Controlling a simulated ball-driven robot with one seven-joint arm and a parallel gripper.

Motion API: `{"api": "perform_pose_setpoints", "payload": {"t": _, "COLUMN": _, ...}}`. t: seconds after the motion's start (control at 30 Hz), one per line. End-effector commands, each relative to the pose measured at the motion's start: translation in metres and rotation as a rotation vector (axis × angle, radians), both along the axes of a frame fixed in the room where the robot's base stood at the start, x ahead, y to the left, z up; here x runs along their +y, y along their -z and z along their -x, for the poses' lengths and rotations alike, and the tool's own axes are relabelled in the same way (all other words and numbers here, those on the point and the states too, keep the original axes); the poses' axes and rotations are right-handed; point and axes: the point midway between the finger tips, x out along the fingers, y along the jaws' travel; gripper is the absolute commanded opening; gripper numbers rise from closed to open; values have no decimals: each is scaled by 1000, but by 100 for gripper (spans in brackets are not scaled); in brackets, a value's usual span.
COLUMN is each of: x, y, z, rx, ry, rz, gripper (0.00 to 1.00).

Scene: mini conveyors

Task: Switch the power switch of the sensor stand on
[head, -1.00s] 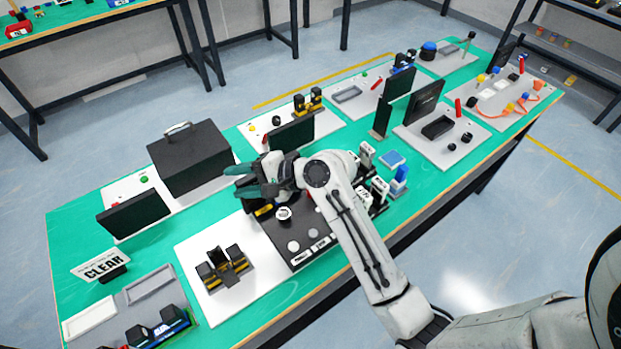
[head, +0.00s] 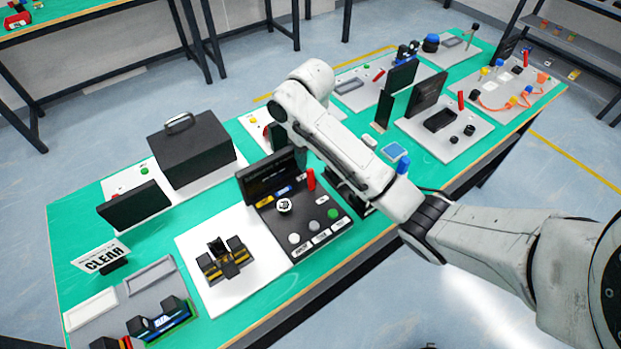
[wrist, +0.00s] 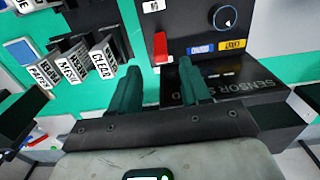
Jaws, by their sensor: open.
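The sensor stand's black panel (head: 306,225) shows in the head view, with its dark upright screen (head: 268,178) behind. The red power switch (head: 311,180) stands up at the panel's far right corner; it also shows in the wrist view (wrist: 161,47). My gripper (wrist: 155,50) is open, its two green fingers apart. In the wrist view the red switch appears between the fingertips; I cannot tell how near they are in depth. The "SENSOR S" lettering (wrist: 262,85) lies behind the right finger.
The panel also has a knob (head: 284,206), a green button (head: 333,214) and white buttons. In the wrist view, labelled blocks (wrist: 75,65) stand left of the fingers. A black and yellow device (head: 225,260) is on the white plate to the left. Another screen (head: 134,208) stands farther left.

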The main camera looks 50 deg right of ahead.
Motion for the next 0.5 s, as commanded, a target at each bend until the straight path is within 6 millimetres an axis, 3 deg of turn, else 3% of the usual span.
{"api": "perform_pose_setpoints", "payload": {"t": 0.03, "x": 0, "y": 14, "z": 0, "rx": 0, "ry": 1, "rz": -1, "gripper": 47}}
{"api": "perform_pose_setpoints", "payload": {"t": 0.3, "x": 0, "y": 52, "z": 0, "rx": -1, "ry": 2, "rz": -2, "gripper": 47}}
{"api": "perform_pose_setpoints", "payload": {"t": 0.5, "x": 0, "y": 69, "z": 0, "rx": -1, "ry": 2, "rz": -1, "gripper": 47}}
